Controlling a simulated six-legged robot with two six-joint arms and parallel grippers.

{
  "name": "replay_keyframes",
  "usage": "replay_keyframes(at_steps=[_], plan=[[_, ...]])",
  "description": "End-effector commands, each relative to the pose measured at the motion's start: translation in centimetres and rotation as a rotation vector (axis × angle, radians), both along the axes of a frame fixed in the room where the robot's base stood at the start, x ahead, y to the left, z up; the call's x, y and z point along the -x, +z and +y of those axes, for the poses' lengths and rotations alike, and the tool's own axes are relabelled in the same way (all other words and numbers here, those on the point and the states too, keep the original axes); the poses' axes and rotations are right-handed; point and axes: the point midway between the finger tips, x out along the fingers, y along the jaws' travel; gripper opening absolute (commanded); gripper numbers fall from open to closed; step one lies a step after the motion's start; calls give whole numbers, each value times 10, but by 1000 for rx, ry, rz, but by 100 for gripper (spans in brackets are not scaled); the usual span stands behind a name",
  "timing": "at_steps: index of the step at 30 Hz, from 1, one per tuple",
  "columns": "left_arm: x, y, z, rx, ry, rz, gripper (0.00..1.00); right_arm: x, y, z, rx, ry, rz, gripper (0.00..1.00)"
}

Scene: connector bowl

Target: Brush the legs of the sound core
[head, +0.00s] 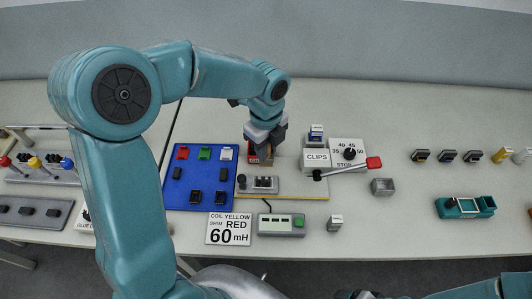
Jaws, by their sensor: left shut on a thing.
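My left gripper (262,147) comes down over the middle of the table and is shut on a small red and tan block (254,158). The fingers hide much of the block, so I cannot tell whether it is a core or a brush. A grey fixture (258,189) with small dark parts on it sits just in front of the gripper. I cannot pick out the sound core's legs for certain.
A blue mat (203,159) with coloured blocks lies left. A sign (229,229) reads "COIL YELLOW, SHIM RED, 60 mH". A meter (281,225), a CLIPS box (316,160), a red-handled lever (373,163) and a dial (349,152) stand nearby. A teal tray (466,208) is right.

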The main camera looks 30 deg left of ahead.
Motion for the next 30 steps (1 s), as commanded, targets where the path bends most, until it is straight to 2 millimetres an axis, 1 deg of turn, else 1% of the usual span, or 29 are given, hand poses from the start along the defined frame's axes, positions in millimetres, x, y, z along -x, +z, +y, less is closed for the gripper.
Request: replay_keyframes(at_steps=[1,15,18,22,30], plan=[[1,-7,1,0,0,0,0,0,-6,0,0,0,0,76],[8,-55,14,0,2,-1,0,0,-44,0,0,0,0,76],[10,-63,16,0,2,-1,0,0,-50,0,0,0,0,76],[11,-68,18,0,1,0,0,0,-53,0,0,0,0,76],[11,-67,18,0,0,0,0,0,-52,0,0,0,0,76]])
